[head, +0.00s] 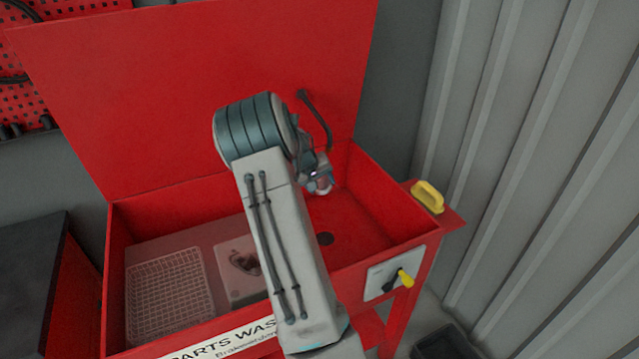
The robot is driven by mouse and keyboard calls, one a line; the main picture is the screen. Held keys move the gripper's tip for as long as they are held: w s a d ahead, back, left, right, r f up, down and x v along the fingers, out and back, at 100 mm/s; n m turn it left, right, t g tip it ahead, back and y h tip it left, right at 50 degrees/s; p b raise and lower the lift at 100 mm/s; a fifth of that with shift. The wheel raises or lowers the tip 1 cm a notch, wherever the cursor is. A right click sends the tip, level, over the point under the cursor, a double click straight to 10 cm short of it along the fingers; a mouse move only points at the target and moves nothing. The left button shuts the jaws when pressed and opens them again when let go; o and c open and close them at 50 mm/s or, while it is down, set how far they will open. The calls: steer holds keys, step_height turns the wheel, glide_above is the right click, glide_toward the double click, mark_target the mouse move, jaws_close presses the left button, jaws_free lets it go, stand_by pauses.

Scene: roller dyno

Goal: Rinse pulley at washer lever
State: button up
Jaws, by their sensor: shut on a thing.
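My gripper (318,178) is inside the right part of the red parts washer (240,95), below the tip of a black bent spout (318,115). It is shut on a small grey metal piece, seemingly the pulley (322,187), mostly hidden by the gripper. The piece is held above the basin floor. The washer lever (404,278) has a yellow grip and a black shaft. It sits on a pale plate on the washer's front right, apart from my gripper. No water can be made out at the spout.
A wire basket (170,295) and a pale tray (238,292) with a dark mark or part lie at the basin's left. A drain hole (325,239) is near the middle. A yellow brush-like thing (428,196) rests on the right shelf. A ribbed wall (540,150) stands at right.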

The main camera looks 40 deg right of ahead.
steer(key=s+a+b, duration=0.1)
steer(key=a+b, duration=0.1)
steer(key=a, duration=0.5)
steer(key=shift+a, duration=0.3)
stand_by(1.2)
steer(key=a+r+p, duration=0.1)
steer(key=a+r, duration=0.3)
steer(key=a, duration=0.1)
steer(key=shift+s+p, duration=0.3)
steer(key=shift+s, duration=0.05)
stand_by(0.8)
